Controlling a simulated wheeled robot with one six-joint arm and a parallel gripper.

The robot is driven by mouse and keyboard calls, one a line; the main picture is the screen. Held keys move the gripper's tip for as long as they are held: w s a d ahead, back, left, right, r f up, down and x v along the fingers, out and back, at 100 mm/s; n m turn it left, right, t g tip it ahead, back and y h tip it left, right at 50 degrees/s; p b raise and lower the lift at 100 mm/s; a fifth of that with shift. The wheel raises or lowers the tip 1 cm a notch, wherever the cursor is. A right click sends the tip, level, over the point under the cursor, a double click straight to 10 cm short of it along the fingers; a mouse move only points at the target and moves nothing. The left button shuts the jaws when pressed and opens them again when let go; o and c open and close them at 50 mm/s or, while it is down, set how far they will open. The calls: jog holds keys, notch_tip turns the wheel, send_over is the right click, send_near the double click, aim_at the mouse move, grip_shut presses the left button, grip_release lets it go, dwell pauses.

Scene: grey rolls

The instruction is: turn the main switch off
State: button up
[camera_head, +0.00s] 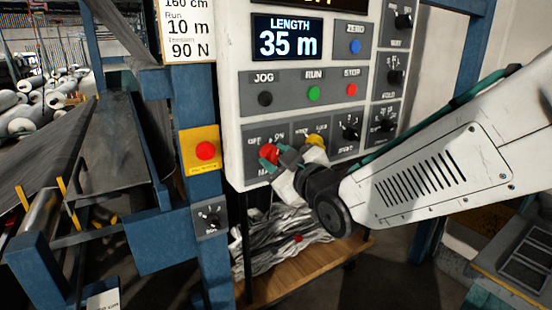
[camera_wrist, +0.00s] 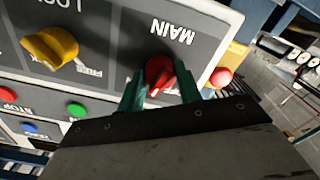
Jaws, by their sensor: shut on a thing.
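The main switch is a red knob (camera_head: 268,153) at the lower left of the white control panel (camera_head: 230,110), with OFF and ON lettering above it. In the wrist view the red knob (camera_wrist: 160,70) sits beside the upside-down word MAIN. A white mark shows on the knob, but I cannot tell clearly which label it points to. My gripper (camera_head: 279,158) reaches in from the right. Its green fingers (camera_wrist: 158,86) are shut on the red knob, one on each side. The fingers hide part of the knob and its labels in the head view.
A yellow knob (camera_wrist: 50,46) is close to the main switch. Green RUN (camera_head: 314,93) and red STOP (camera_head: 351,89) buttons are higher up. A red button on a yellow plate (camera_head: 201,135) is on the blue post to the left. A wooden cart (camera_head: 300,268) stands below.

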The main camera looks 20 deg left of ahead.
jog(key=n, duration=1.2)
jog(key=shift+r, duration=0.1)
dwell(0.4)
jog(key=o, duration=1)
jog(key=shift+w, duration=0.1)
jog(key=v, duration=0.7)
jog(key=shift+s+d, duration=0.25)
jog(key=shift+d, duration=0.05)
